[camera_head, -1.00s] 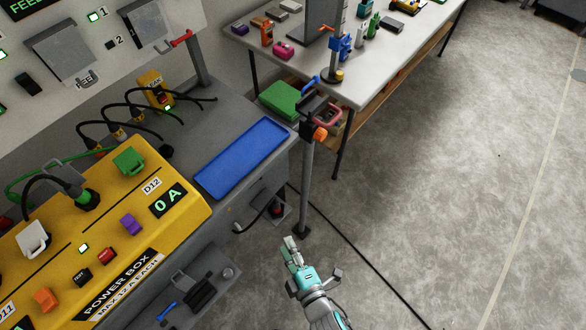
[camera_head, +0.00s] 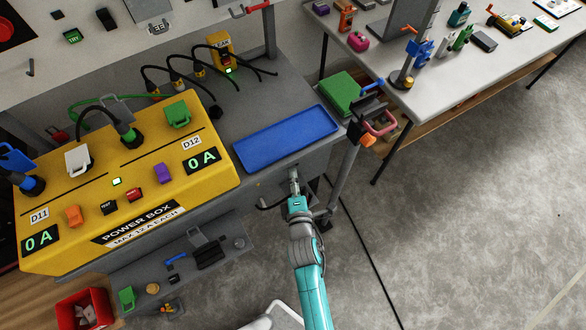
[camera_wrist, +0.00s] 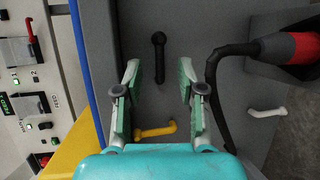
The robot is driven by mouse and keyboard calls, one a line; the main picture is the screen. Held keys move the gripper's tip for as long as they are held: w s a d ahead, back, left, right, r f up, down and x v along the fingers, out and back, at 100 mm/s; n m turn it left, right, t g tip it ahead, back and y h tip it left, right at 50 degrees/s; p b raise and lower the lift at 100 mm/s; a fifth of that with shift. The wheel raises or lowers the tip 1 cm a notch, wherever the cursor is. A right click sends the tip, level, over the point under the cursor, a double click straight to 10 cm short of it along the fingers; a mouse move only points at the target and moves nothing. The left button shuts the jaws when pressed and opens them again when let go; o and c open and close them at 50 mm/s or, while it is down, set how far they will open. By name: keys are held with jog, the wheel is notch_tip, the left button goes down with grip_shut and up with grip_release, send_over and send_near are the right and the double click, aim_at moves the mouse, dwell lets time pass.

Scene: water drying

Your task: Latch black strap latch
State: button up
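A small black lever-shaped piece (camera_wrist: 158,57), which looks like the black strap latch, sits on a dark grey panel in the wrist view. It stands upright in that picture, between the tips of my gripper (camera_wrist: 158,72). My gripper is open with nothing held, its two green-padded fingers on either side of the lever; I cannot tell how far off it is or whether they touch. In the head view my gripper (camera_head: 294,178) is at the bench's front side, just below the blue tray (camera_head: 284,140). The lever cannot be made out there.
A yellow lever (camera_wrist: 157,130) lies close below the black one, and a white lever (camera_wrist: 268,112) is at right. A black cable with a red plug (camera_wrist: 290,47) curves beside the right finger. The yellow power box (camera_head: 130,180) is left; open floor (camera_head: 480,220) lies right.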

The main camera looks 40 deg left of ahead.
jog(key=shift+x, duration=1.95)
grip_shut()
